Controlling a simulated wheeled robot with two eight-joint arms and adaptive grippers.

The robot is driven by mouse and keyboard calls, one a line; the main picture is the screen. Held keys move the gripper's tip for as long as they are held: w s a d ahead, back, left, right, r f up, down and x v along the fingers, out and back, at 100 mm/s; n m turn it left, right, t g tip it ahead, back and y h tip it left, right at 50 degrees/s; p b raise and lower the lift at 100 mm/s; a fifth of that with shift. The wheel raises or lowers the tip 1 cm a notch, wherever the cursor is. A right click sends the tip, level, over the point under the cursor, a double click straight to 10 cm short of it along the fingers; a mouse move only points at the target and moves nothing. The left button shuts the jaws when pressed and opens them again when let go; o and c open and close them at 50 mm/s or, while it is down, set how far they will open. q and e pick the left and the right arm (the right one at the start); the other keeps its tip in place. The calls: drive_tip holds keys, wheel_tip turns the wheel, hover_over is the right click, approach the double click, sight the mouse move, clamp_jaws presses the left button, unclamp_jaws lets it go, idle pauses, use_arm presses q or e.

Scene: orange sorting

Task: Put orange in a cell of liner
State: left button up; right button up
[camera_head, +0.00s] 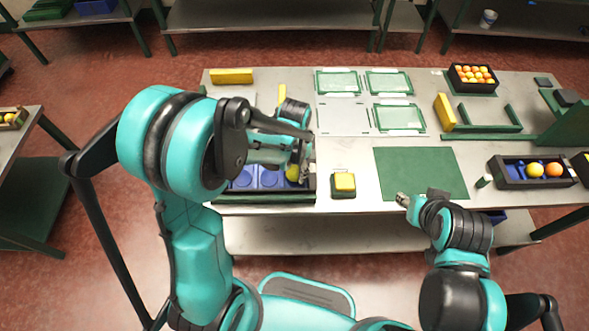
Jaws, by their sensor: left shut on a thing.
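A dark crate (309,190) with a blue liner (268,178) of several cells stands at the table's front left, partly hidden by my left arm. My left gripper (301,172) is over the right end of the liner, shut on a yellow-looking orange (291,173). The orange is low over or in a right cell; I cannot tell whether it touches the liner. My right gripper (403,199) is by the front edge of the green mat, with nothing visible in it; its finger opening is too small to judge.
A dark box (510,183) at the right holds a yellow and an orange fruit. A full box of oranges (472,78) is at the back right. A yellow-topped block (343,184) stands right of the crate. The green mat (420,170) is bare. Green-framed trays (388,82) lie behind.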

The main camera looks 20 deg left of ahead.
sight(295, 169)
use_arm(q)
drive_tip(key=o, duration=1.3)
wheel_tip(295, 169, up, 11)
drive_tip(key=p, duration=0.3)
drive_tip(key=shift+s+a+r+n+t+p, duration=0.1)
drive_tip(key=shift+s+a+r+n+t, duration=0.8)
drive_tip(key=shift+s+r+t, duration=0.6)
drive_tip(key=shift+s+a+r+n+t+p, duration=0.1)
drive_tip(key=shift+s+a+r+n+t, duration=0.55)
drive_tip(key=shift+s+r+n+t, duration=0.9)
drive_tip(key=shift+s+a+r+n+t+p, duration=0.1)
drive_tip(key=shift+s+a+r+n+t, duration=0.65)
drive_tip(key=shift+s, duration=1.3)
drive_tip(key=shift+r+m, duration=0.3)
drive_tip(key=shift+r, duration=0.05)
